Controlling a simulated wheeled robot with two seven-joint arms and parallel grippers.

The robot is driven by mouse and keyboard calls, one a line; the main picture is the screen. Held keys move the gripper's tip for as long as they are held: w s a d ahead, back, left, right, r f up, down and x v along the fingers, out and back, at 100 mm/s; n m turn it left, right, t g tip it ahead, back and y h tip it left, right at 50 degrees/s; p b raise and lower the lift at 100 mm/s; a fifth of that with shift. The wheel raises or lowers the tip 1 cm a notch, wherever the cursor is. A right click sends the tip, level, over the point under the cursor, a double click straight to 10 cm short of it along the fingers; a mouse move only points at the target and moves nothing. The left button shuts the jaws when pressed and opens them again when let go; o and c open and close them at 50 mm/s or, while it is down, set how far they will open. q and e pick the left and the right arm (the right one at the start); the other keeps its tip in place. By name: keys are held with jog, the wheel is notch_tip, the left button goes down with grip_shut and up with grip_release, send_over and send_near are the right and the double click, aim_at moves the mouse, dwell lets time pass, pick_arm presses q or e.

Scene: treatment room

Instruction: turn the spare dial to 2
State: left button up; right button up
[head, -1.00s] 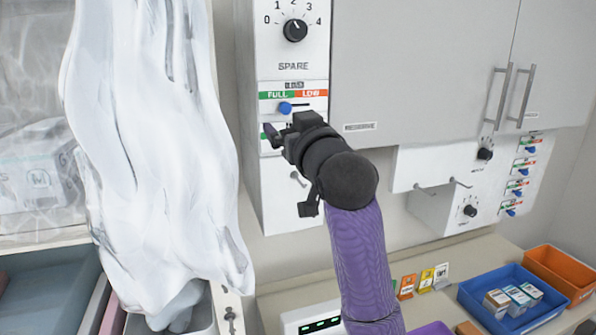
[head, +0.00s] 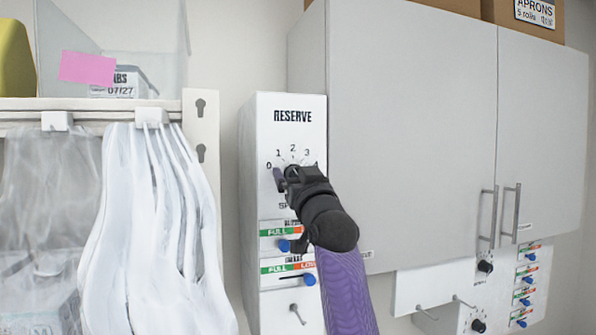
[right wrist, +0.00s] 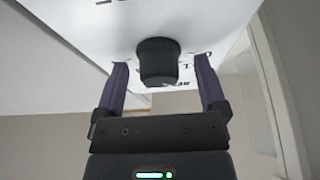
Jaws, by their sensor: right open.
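The spare dial, a black knob (right wrist: 158,62) on a white panel (head: 270,120) marked RESERVE, has a printed scale from 0 to 4 around its top. In the head view my right gripper (head: 287,179) is in front of the dial and covers most of it and the SPARE label. In the right wrist view the open fingers (right wrist: 160,68) stand on either side of the knob, with a gap on each side. Where the dial points cannot be seen now. My left gripper is not in view.
Below the dial are sliders with blue knobs (head: 308,279) and FULL/LOW labels. A grey cabinet (head: 410,130) juts out close to the right of the panel. White plastic aprons (head: 150,240) hang to the left. Another unit with dials (head: 485,267) is at lower right.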

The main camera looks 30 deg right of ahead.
jog(key=shift+c, duration=0.3)
grip_shut()
jog(key=shift+m, duration=0.3)
jog(key=m+h, duration=0.2)
jog(key=shift+m+g, duration=0.3)
jog(key=m+g+h+p, duration=0.1)
jog(key=m, duration=0.3)
jog(key=shift+h, duration=0.3)
jog(key=shift+m+g+h+p, duration=0.4)
jog(key=shift+m+h, duration=0.1)
jog(key=shift+m, duration=1)
